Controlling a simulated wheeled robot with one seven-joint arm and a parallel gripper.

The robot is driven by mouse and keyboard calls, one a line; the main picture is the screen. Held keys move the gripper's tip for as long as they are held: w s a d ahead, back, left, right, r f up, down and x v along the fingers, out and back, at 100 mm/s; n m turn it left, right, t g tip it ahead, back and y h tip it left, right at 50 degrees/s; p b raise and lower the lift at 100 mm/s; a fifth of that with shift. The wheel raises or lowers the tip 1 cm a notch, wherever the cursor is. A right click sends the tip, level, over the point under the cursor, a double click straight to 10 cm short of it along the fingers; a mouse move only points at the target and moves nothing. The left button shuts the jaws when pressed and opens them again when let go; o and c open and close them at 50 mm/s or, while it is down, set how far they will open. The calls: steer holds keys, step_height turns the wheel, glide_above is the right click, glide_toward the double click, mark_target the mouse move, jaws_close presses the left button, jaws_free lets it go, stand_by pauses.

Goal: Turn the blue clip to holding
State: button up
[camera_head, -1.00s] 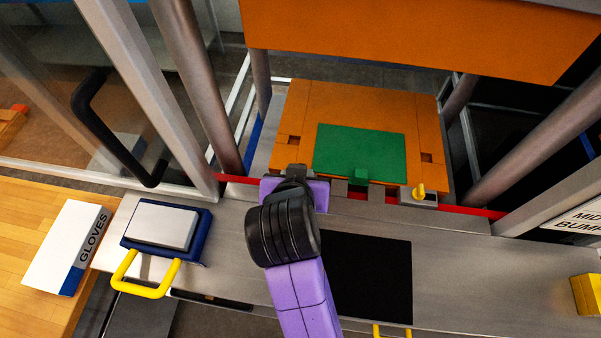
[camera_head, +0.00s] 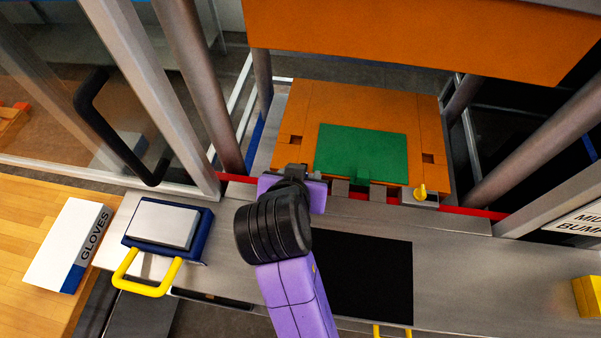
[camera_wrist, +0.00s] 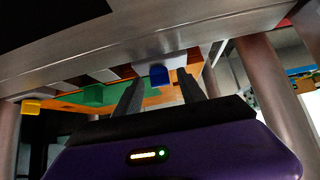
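The blue clip (camera_wrist: 159,74) shows in the wrist view, on a pale block under a grey metal edge. My gripper (camera_wrist: 158,84) has its two dark fingers spread, one on each side of the clip in the picture. I cannot tell whether either finger touches it. In the head view my gripper (camera_head: 293,171) is at the front left of the orange plate (camera_head: 290,115), and my wrist and arm hide the blue clip. The green tab (camera_head: 362,174) and the yellow clip (camera_head: 420,192) stand to the right along the same front edge.
A large orange block (camera_head: 400,35) hangs above the plate between metal columns. A glass door with a black handle (camera_head: 85,120) stands left. A blue tray with a yellow handle (camera_head: 145,285) and a gloves box (camera_head: 68,245) lie at the front left.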

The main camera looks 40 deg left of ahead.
steer(key=b+v, duration=0.1)
steer(key=v, duration=0.6)
steer(key=shift+s+d+r, duration=0.15)
steer(key=shift+s+r, duration=0.1)
steer(key=shift+r, duration=0.05)
stand_by(0.4)
